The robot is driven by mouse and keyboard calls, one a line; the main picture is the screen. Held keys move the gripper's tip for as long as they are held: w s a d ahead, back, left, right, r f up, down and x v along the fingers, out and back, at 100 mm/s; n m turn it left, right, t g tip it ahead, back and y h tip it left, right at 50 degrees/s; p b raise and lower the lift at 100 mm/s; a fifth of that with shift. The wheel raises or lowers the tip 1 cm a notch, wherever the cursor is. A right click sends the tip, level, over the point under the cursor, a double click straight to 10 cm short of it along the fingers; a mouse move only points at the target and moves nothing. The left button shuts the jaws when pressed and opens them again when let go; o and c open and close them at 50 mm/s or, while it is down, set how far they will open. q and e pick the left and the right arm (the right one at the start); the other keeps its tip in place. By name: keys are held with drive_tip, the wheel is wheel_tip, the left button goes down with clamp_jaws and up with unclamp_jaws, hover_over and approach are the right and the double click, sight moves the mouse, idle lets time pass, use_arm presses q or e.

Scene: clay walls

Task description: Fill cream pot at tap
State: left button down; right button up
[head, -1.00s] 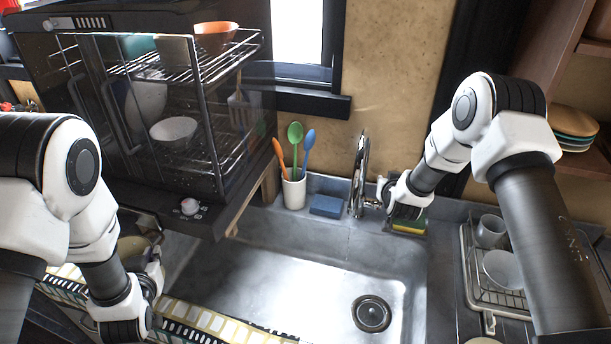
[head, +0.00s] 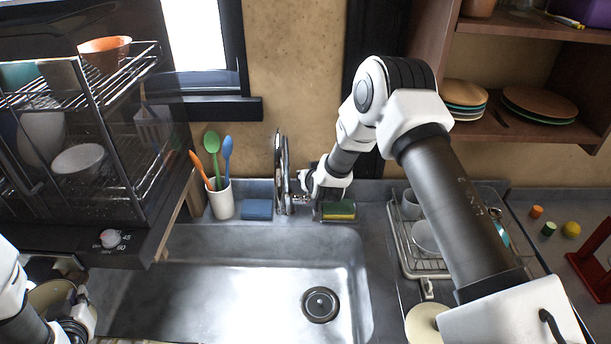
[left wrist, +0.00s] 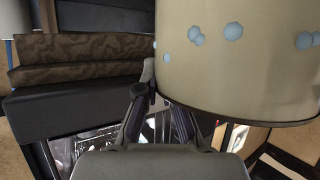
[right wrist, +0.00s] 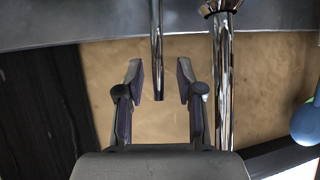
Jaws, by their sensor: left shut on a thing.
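The cream pot (left wrist: 235,60), pale with blue dots, fills the upper right of the left wrist view. My left gripper (left wrist: 158,92) is shut on it. In the head view the pot (head: 48,294) is partly hidden at the lower left, beside my left gripper (head: 75,318). The chrome tap (head: 281,165) stands at the back edge of the sink (head: 220,285). My right gripper (right wrist: 160,78) is open, with a thin chrome rod of the tap (right wrist: 157,45) between its fingers. The thicker tap pipe (right wrist: 222,85) is just right of them. I cannot tell whether the fingers touch the rod.
A dark rack cabinet (head: 150,235) overhangs the sink's left side. A utensil cup (head: 221,203), blue sponge (head: 257,210) and yellow-green sponge (head: 339,209) line the back. A dish rack (head: 410,262) stands right. The sink basin is clear around its drain (head: 320,305).

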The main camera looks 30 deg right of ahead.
drive_tip(key=v, duration=1.1)
drive_tip(key=shift+s+a+r, duration=0.15)
drive_tip(key=shift+s+r, duration=0.05)
drive_tip(key=shift+s, duration=0.1)
